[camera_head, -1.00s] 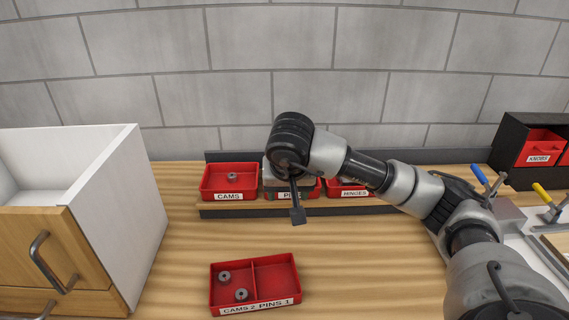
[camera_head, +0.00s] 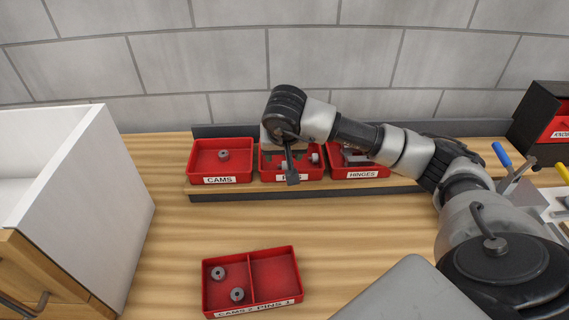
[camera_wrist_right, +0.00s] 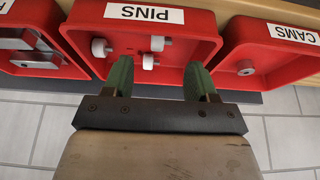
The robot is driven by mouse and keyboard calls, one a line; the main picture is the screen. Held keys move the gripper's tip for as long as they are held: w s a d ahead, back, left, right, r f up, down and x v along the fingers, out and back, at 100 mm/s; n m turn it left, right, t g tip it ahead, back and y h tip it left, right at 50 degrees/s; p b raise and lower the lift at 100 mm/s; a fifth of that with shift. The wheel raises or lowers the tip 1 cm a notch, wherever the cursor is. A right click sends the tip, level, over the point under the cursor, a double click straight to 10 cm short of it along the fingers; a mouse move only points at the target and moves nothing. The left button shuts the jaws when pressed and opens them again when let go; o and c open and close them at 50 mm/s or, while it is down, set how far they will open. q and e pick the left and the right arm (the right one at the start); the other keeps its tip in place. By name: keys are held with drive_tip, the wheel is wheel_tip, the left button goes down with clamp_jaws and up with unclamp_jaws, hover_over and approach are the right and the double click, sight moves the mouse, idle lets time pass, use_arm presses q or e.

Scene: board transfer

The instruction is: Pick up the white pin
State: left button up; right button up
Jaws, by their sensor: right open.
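White pins lie in the red bin labelled PINS (camera_wrist_right: 199,34). In the right wrist view one white pin (camera_wrist_right: 101,47) lies near the left finger, and two more pins (camera_wrist_right: 152,52) lie together near the middle. In the head view a pin (camera_head: 315,158) shows at the right side of the bin, beside the wrist. My right gripper (camera_wrist_right: 158,78) is open and empty, with its green fingers at the bin's edge and the pair of pins between their directions. In the head view my right gripper (camera_head: 291,172) hangs over this bin and hides part of it. My left gripper is not in view.
The CAMS bin (camera_head: 207,172) and HINGES bin (camera_head: 345,174) flank the PINS bin on a low rack. A red two-part tray (camera_head: 274,275) on the table holds two cams in its left part; its right part is empty. A white cabinet (camera_head: 95,200) stands left.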

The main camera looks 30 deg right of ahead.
sight(283, 163)
drive_tip(key=shift+a+p+x, duration=0.2)
drive_tip(key=shift+p+x, duration=0.35)
drive_tip(key=shift+x, duration=1.7)
drive_tip(key=shift+s+f, duration=0.1)
drive_tip(key=shift+s, duration=0.05)
drive_tip(key=c, duration=1)
